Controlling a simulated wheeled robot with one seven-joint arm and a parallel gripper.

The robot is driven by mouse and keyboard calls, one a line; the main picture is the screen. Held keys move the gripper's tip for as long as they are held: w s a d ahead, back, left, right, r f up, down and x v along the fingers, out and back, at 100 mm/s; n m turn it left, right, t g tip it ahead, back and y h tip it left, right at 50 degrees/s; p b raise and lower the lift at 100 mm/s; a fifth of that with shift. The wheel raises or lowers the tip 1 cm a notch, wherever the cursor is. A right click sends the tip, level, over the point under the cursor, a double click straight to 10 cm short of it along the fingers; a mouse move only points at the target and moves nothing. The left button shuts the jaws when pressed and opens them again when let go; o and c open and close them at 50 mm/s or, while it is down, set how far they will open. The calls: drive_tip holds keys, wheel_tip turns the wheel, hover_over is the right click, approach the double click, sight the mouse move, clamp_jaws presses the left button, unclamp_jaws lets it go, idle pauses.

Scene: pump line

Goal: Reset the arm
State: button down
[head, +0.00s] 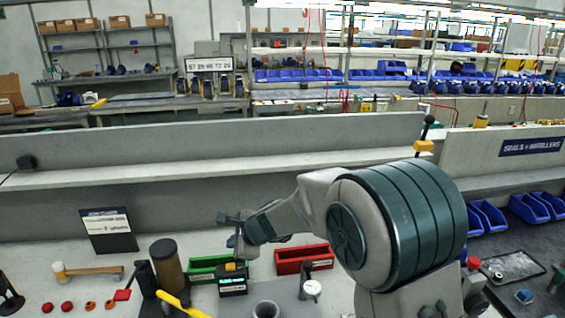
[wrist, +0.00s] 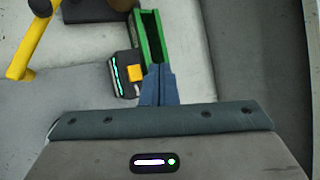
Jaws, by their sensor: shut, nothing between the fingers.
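My arm reaches from the right over the bench in the head view. My gripper (head: 238,243) hangs above the bench, near a small black device with a green display and an orange-yellow top (head: 232,278) and a green bin (head: 205,268). In the wrist view my gripper (wrist: 158,70) has its fingers together with nothing between them. The device (wrist: 124,76) lies just left of the fingertips there, and the green bin (wrist: 146,38) lies just beyond them. I cannot tell the exact height of the gripper above the bench.
A red bin (head: 304,260) stands right of the device, with a dial gauge (head: 312,289) in front. A brown cylinder (head: 167,266), a yellow handle (head: 182,303), a grey ring (head: 266,309) and a mallet (head: 88,271) are on the bench. A dark sign (head: 108,230) stands at the back left.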

drive_tip(key=s+d+r+n+h, duration=0.1)
drive_tip(key=s+d+r+n, duration=0.3)
drive_tip(key=d, duration=0.3)
drive_tip(key=s+d+r+n+h, duration=0.1)
drive_tip(key=s+d+r+n, duration=0.25)
drive_tip(key=s+d, duration=0.35)
drive_tip(key=s+d+f+n+g+h, duration=0.2)
drive_tip(key=s+d+n+h, duration=0.3)
drive_tip(key=s+d, duration=1)
drive_tip(key=d+n, duration=0.3)
drive_tip(key=shift+s, duration=0.25)
